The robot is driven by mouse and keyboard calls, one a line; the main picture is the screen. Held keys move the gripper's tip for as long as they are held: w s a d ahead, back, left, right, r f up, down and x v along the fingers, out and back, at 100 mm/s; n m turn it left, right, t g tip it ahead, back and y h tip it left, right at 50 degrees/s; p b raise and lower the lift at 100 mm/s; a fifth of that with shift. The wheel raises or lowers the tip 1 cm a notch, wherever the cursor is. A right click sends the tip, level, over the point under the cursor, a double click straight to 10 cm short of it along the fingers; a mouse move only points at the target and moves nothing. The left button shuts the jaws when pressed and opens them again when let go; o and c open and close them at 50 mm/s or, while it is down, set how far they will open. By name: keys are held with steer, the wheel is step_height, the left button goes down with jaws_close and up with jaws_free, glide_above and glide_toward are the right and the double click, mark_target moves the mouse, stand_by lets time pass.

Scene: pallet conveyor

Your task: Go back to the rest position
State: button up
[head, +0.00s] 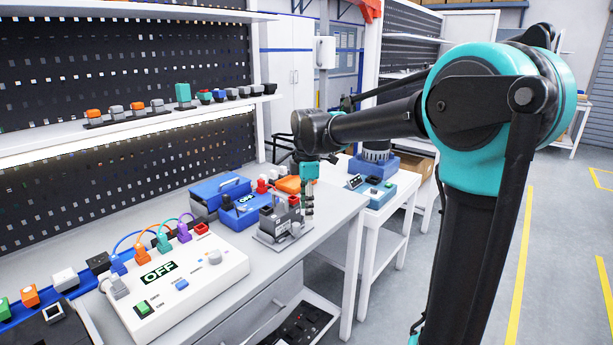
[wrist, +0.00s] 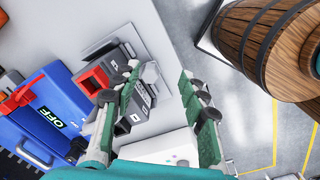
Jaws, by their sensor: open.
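My gripper (head: 307,205) hangs from my arm over the right part of the workbench (head: 333,204), close to a grey device (head: 277,222) with a red part. In the wrist view my gripper (wrist: 172,85) is open, its two green fingers apart with nothing between them. The grey device (wrist: 143,88) lies beside and partly behind the left finger. I cannot tell whether the finger touches it.
A white control box (head: 200,268) reading OFF, with coloured plugs, stands on the bench at front left. Blue cases (head: 220,187) stand behind the grey device. A shelf (head: 135,130) runs above the bench. A wooden barrel (wrist: 262,40) is at upper right. Floor at right is open.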

steer(key=s+d+f+m+t, duration=0.3)
steer(key=s+d+f+m, duration=1.5)
steer(key=s+d+m, duration=0.1)
steer(key=shift+s+d+m+t, duration=0.25)
steer(key=shift+d+m+t, duration=0.15)
steer(key=shift+d+m, duration=0.55)
